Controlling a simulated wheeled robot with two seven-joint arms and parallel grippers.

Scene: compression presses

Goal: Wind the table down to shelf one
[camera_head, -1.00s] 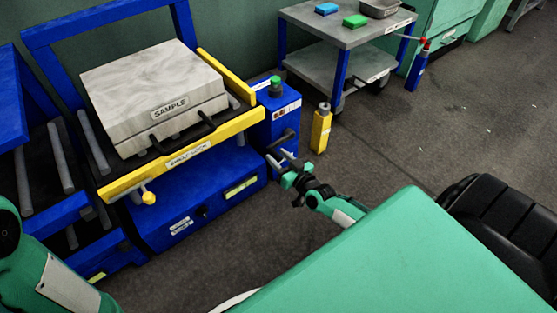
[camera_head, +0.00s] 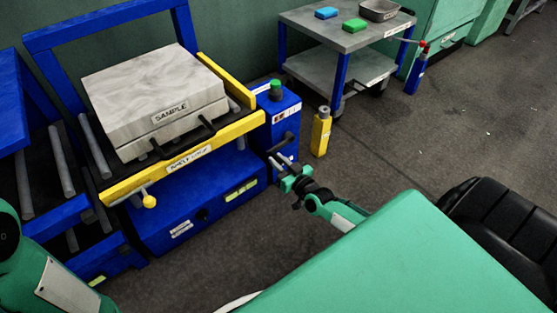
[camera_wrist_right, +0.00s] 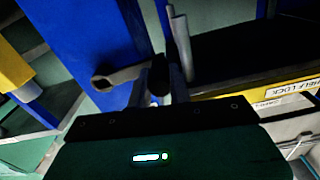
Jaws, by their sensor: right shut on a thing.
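The lift table (camera_head: 103,178) is a roller bed with a yellow front bar, a blue back frame and a blue base (camera_head: 190,220). It carries a grey marbled block (camera_head: 150,95) labelled SAMPLE. The blue crank housing (camera_head: 277,110) with a green knob stands at its right. My right gripper (camera_head: 279,168) is low beside the housing. In the right wrist view, its fingers (camera_wrist_right: 160,90) are shut around the dark grip of the crank (camera_wrist_right: 118,76). The blue shelf rack (camera_head: 70,212) with grey rollers stands at the left, partly cut off. My left gripper is out of view.
A yellow bottle (camera_head: 320,132) stands on the floor right of the housing. A grey trolley (camera_head: 300,18) with a blue and a green block and a pan stands behind. A blue bottle (camera_head: 414,75) is beside it.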

